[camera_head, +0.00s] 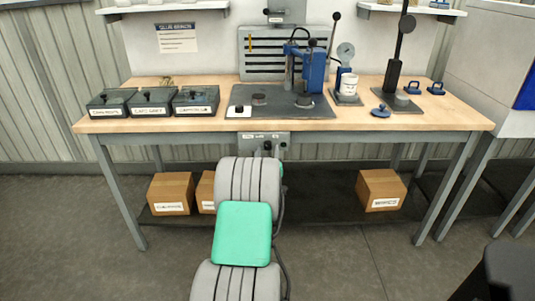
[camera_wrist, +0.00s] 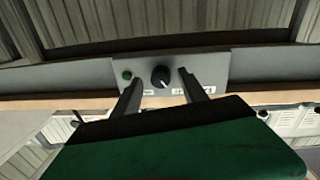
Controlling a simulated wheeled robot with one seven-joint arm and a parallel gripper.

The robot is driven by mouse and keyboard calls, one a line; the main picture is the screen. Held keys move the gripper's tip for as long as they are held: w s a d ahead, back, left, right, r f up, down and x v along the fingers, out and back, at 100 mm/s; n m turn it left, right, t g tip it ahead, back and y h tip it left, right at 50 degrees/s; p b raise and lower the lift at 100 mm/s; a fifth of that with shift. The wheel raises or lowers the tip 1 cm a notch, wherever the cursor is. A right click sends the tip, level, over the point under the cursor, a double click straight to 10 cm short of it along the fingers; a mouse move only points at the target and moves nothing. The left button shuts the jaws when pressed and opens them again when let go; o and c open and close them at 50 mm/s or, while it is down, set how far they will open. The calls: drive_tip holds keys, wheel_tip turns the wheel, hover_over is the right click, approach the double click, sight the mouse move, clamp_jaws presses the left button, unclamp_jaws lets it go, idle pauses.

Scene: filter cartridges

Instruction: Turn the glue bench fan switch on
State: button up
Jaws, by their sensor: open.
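A grey switch panel (camera_head: 264,139) hangs at the front edge of the glue bench. In the wrist view, the panel (camera_wrist: 215,70) carries a round black knob (camera_wrist: 160,76) with a pale pointer mark and a small green light or button (camera_wrist: 127,75) to its left. Two white labels there are too small to read. My gripper (camera_wrist: 159,79) is open, with one finger on each side of the knob. Whether the fingers touch the knob or panel cannot be told. In the head view, my arm hides most of the gripper and part of the panel.
The wooden bench top (camera_head: 150,88) holds lidded grey boxes (camera_head: 154,101) at left, a blue press (camera_head: 312,70) in the middle and a black stand (camera_head: 394,75) at right. Cardboard boxes (camera_head: 381,190) sit on the lower shelf. A slatted grille (camera_head: 262,62) is behind the press.

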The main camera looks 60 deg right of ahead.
drive_tip(key=shift+w+d, duration=0.15)
drive_tip(key=shift+d, duration=0.2)
drive_tip(key=shift+c, duration=0.3)
clamp_jaws()
